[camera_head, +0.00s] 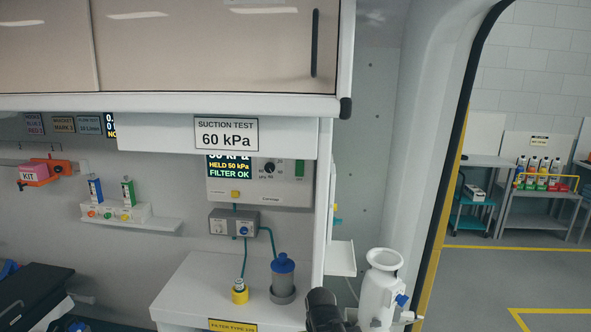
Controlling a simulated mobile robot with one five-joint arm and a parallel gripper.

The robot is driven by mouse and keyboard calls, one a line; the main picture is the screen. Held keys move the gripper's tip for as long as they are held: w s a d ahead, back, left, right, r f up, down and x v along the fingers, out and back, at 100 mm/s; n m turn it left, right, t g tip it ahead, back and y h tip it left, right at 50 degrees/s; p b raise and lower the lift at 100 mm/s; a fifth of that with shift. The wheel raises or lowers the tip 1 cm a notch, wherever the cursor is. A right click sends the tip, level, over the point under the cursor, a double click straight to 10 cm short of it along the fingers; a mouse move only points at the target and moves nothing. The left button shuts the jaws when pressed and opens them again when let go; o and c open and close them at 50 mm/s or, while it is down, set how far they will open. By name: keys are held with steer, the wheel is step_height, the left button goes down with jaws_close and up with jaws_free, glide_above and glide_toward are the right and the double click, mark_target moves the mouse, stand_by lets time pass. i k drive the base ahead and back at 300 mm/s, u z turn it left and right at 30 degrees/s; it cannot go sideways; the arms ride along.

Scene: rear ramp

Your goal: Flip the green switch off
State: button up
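A small green switch (299,168) sits on the right part of the front of the grey suction unit (220,192), under the "SUCTION TEST 60 kPa" sign (226,134). It is small here, and I cannot tell which way it is set. To its left are a dark dial (269,167) and a screen (229,167) reading "HELD 50 kPa" and "FILTER OK". The screen's top line is partly hidden by the ledge above.
A blue-capped canister (283,278) and a yellow-based fitting (240,291) stand on the white counter (200,285) below the unit. Hoses run up from them. A white flanged vessel (381,285) stands at the lower right. The overhead cabinet (220,45) overhangs the wall.

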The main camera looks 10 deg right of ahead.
mark_target(299, 164)
steer(key=u, duration=2.2)
steer(key=i, duration=0.8)
steer(key=z, duration=1.35)
steer(key=k, duration=0.4)
steer(key=i, duration=0.4)
steer(key=z, duration=0.05)
